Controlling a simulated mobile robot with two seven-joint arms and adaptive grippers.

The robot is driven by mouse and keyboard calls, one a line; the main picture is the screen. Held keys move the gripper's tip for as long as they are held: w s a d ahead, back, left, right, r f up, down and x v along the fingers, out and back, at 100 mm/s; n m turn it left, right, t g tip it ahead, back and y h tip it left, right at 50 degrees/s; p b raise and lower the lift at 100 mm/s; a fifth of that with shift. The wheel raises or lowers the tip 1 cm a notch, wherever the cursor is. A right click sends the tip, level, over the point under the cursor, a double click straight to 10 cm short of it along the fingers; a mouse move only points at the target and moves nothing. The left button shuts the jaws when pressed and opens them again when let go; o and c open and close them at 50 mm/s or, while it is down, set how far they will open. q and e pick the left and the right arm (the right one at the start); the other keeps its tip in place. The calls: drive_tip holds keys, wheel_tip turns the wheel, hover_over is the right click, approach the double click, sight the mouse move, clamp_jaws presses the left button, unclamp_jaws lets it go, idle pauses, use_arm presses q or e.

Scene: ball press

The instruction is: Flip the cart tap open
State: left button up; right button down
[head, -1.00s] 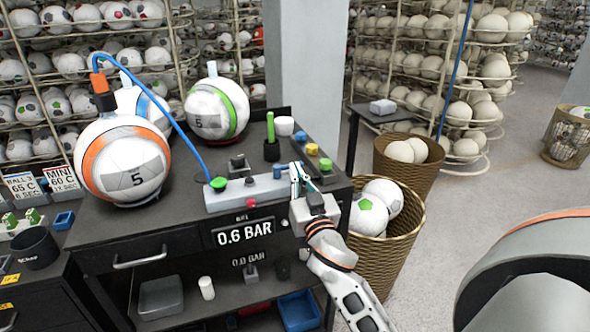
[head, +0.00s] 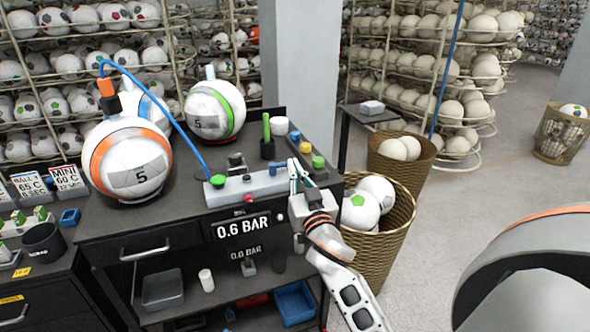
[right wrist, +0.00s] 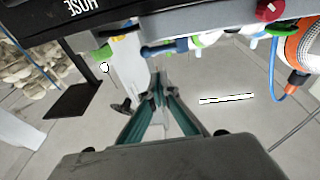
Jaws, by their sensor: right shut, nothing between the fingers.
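The cart tap seems to be the small blue lever (head: 273,169) on the grey manifold block (head: 232,191) at the front right of the black cart top. Its exact angle is too small to tell. My right gripper (head: 296,168) is shut and empty at the right end of the block, just right of the blue lever. In the right wrist view the shut fingertips (right wrist: 158,78) point at the cart edge, and a blue part (right wrist: 165,48) that looks like the tap lies just beyond them. I cannot tell whether they touch. My left gripper is not in view.
A blue hose runs from the orange-striped ball (head: 128,160) to a green fitting (head: 217,180) on the block. A ball basket (head: 385,245) stands right of the cart.

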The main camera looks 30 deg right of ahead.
drive_tip(key=d+b+v, duration=0.1)
drive_tip(key=b+v, duration=0.1)
drive_tip(key=v, duration=0.8)
drive_tip(key=s+a+f+n+g+y, duration=0.15)
drive_tip(key=a+f, duration=0.25)
drive_tip(key=f, duration=0.5)
drive_tip(key=s+a+f+n+g+y, duration=0.1)
drive_tip(key=a+f+n+g+y, duration=0.2)
drive_tip(key=f, duration=0.5)
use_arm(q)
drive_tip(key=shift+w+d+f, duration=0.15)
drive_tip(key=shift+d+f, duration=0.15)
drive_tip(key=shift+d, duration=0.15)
use_arm(e)
drive_tip(key=s+a+f+n+g+y, duration=0.1)
drive_tip(key=s+a+f+g+y, duration=0.1)
drive_tip(key=s+a+f, duration=0.2)
drive_tip(key=s+a+f+n+g+y, duration=0.2)
drive_tip(key=s+a+f, duration=0.3)
drive_tip(key=s+f, duration=0.4)
wheel_tip(320, 180, down, 7)
drive_tip(key=shift+s+a, duration=0.2)
drive_tip(key=shift+s, duration=0.15)
